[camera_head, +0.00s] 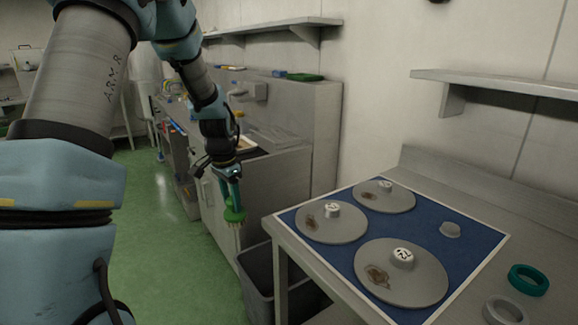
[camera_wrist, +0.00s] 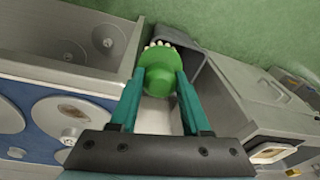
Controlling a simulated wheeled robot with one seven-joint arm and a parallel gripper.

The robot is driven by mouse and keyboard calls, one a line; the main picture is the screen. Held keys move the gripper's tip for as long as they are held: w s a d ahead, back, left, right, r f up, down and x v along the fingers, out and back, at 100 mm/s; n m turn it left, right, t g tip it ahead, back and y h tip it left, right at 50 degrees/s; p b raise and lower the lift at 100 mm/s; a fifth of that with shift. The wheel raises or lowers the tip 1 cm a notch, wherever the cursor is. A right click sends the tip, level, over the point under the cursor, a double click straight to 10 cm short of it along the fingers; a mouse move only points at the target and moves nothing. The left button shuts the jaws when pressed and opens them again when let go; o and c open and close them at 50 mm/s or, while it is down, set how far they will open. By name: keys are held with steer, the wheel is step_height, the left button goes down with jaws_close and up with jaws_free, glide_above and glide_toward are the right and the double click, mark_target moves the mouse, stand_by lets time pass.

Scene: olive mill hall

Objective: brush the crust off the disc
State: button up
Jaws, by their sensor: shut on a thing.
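My gripper (camera_head: 231,187) is shut on a green brush (camera_head: 234,214) with pale bristles pointing down. It holds the brush in the air, left of the table and apart from the discs. In the wrist view the brush (camera_wrist: 160,80) sits between my teal fingers (camera_wrist: 161,95). Three round grey discs with pale, marked knobs lie on a blue mat (camera_head: 325,257): a front disc (camera_head: 425,284), a left disc (camera_head: 340,231) and a back disc (camera_head: 397,201). Each bears a brown crust patch; the front one's crust (camera_head: 377,276) is largest. The knob markings are hard to read.
A small grey knob (camera_head: 450,230) is at the mat's right. A teal ring (camera_head: 515,277) and a grey ring (camera_head: 490,311) lie further right. A dark grey bin (camera_head: 258,270) stands below, left of the table. A wall shelf (camera_head: 500,82) hangs above. Green floor is clear at left.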

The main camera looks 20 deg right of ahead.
steer(key=s+d+r+m+h, duration=0.1)
steer(key=s+d+r+m, duration=0.2)
steer(key=d+r+m, duration=0.35)
steer(key=s+d+r+m+h, duration=0.1)
steer(key=s+d+r+m, duration=0.2)
steer(key=d, duration=0.6)
step_height(320, 180, down, 6)
steer(key=d+g+b, duration=0.1)
steer(key=b, duration=0.2)
steer(key=shift+s, duration=0.15)
steer(key=shift+b+x, duration=0.55)
steer(key=shift+x, duration=0.55)
steer(key=shift+s+d+r, duration=0.15)
steer(key=shift+s, duration=1.7)
steer(key=shift+s+d+b, duration=0.15)
steer(key=shift+s+b, duration=0.1)
steer(key=shift+s, duration=0.75)
steer(key=shift+s+d+b, duration=0.1)
steer(key=shift+s+b, duration=0.1)
steer(key=shift+s, duration=0.8)
steer(key=shift+w, duration=0.1)
